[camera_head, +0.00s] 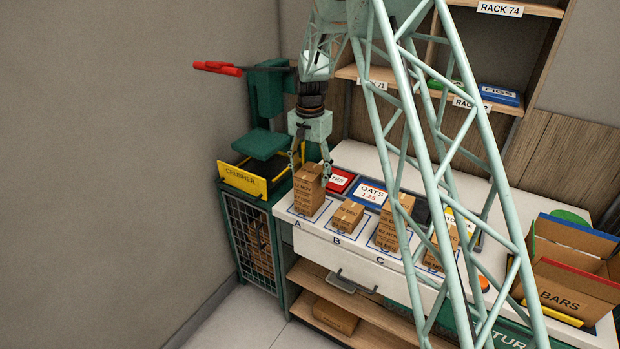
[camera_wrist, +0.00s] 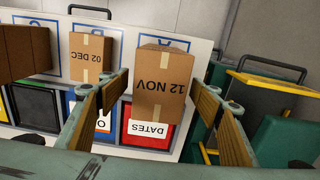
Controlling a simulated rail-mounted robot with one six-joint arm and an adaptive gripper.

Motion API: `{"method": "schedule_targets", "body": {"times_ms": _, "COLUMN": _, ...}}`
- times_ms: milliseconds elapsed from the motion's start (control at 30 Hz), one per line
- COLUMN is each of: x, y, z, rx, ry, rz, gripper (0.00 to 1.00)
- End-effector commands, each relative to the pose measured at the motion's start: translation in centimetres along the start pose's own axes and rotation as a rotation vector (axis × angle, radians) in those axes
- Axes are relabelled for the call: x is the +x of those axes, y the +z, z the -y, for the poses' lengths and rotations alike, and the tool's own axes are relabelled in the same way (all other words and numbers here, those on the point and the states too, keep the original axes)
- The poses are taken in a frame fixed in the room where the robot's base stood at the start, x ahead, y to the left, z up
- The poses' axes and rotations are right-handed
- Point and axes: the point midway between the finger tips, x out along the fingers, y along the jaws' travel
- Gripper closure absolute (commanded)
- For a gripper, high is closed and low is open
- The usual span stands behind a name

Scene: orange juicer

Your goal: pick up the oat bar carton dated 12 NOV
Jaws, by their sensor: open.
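The carton dated 12 NOV shows in the wrist view (camera_wrist: 160,88), its printed date upside down. It is the top of the stack at spot A, which shows in the head view (camera_head: 307,190) with more cartons below. My gripper (camera_head: 312,166) is open and points down just over this stack. In the wrist view its two fingers stand left and right of the 12 NOV carton, with gaps visible on both sides. I cannot tell how far the fingertips reach down its sides.
A lone 02 DEC carton (camera_wrist: 91,57) stands at B (camera_head: 347,215). A taller stack (camera_head: 394,225) stands at C. Trays marked DATES (camera_wrist: 150,130) and OATS (camera_head: 370,193) lie behind. The green crusher (camera_head: 245,178) is left; a BARS box (camera_head: 575,290) is right.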

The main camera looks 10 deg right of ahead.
Motion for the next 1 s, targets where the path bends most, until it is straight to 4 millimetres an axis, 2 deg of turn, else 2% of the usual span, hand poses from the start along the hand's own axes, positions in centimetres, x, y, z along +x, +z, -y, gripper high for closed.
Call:
{"method": "schedule_targets", "body": {"times_ms": 500, "x": 0.02, "y": -0.01, "z": 0.01, "rx": 0.0, "ry": 0.0, "rz": 0.0, "gripper": 0.42}}
{"method": "schedule_targets", "body": {"times_ms": 833, "x": 0.02, "y": -0.01, "z": 0.01, "rx": 0.0, "ry": 0.0, "rz": 0.0, "gripper": 0.71}}
{"method": "schedule_targets", "body": {"times_ms": 1000, "x": -0.01, "y": -0.02, "z": 0.02, "rx": 0.0, "ry": 0.0, "rz": 0.0, "gripper": 0.71}}
